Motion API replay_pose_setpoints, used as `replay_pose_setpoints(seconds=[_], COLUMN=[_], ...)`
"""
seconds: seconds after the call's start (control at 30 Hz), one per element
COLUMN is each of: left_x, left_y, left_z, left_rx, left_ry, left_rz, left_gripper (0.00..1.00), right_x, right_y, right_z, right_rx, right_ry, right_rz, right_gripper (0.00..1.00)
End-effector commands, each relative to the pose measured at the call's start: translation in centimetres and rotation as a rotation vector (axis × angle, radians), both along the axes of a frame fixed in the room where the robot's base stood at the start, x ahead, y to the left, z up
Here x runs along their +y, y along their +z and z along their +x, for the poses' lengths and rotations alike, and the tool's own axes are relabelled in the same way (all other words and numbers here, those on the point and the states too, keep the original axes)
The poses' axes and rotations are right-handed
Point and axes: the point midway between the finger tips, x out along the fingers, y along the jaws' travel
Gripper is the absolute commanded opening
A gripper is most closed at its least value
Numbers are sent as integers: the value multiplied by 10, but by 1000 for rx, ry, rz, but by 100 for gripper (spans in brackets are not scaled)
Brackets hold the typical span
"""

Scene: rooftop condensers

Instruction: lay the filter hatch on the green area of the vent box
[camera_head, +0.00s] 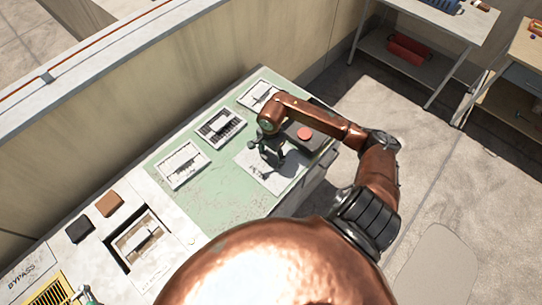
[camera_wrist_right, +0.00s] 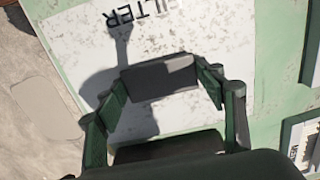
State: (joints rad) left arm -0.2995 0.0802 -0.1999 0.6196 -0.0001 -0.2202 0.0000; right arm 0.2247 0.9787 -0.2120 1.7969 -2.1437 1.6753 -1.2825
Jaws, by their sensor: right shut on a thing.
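The filter hatch (camera_head: 247,160) is a white, scuffed plate; its FILTER lettering shows in the right wrist view (camera_wrist_right: 190,30). My right gripper (camera_head: 271,153) is above the plate, shut on its dark grey handle (camera_wrist_right: 160,78). The gripper's shadow falls on the plate. The plate is over the right part of the green area (camera_head: 225,195) of the vent box. A small part of what looks like my left gripper (camera_head: 87,294) shows at the bottom left.
White framed panels (camera_head: 182,164) line the back of the green top. A dark box with a red button (camera_head: 304,133) stands right of the hatch. Brown (camera_head: 108,204) and black (camera_head: 79,229) blocks lie at left near a recessed opening (camera_head: 122,263). A wall runs behind.

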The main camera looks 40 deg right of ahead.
Motion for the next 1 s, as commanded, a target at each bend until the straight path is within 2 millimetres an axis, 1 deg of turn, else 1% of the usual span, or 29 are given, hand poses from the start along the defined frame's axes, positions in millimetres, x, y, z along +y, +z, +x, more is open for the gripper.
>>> replay_pose_setpoints(seconds=[0.13,0.23,0.27,0.5,0.83,0.93,1.0], left_x=[0,0,0,0,0,0,0], left_y=[0,-4,-4,-3,-1,1,2], left_z=[0,-1,-1,-1,-1,0,0], left_rx=[0,2,2,2,1,-1,-1], left_ry=[0,0,0,-1,-1,0,0], left_rz=[0,0,0,0,0,0,0], left_gripper=[0,0,0,0,0,0,0], right_x=[0,0,0,0,0,-1,-1], right_y=[1,-3,-4,-2,0,8,19], right_z=[0,1,0,0,0,1,1], right_rx=[-2,-1,-1,-1,-1,-3,-3], right_ry=[0,1,1,0,0,1,3], right_rz=[0,-1,0,0,0,-2,-3], right_gripper=[27,27,64,80,81,81,81])
